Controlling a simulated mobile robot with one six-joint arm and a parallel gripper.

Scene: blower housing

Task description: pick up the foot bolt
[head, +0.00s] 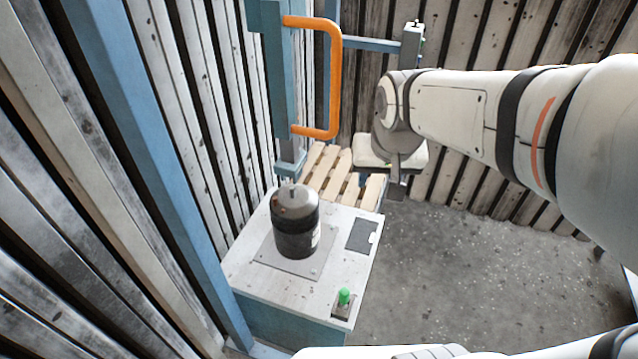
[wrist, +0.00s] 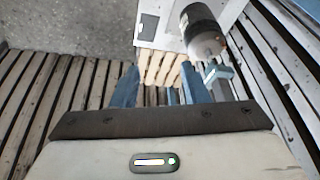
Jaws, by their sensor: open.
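A small green-topped piece (head: 344,296), which may be the foot bolt, stands upright in a small dark-edged holder at the near right corner of the white bench top (head: 275,285). I cannot be sure it is the bolt, and I do not make it out in the wrist view. A dark grey cylindrical housing (head: 296,225) stands on a grey plate on the bench; it also shows in the wrist view (wrist: 203,28). My gripper (head: 397,190) hangs beyond the bench's far right corner, well away from the green piece. In the wrist view its fingers (wrist: 160,68) are apart with nothing between them.
A blue post frame with an orange handle (head: 334,80) rises behind the housing. A wooden slatted pallet (head: 330,172) lies behind the bench. A dark rectangular panel (head: 361,236) is on the bench's right side. Plank walls enclose the left and back; the concrete floor at right is clear.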

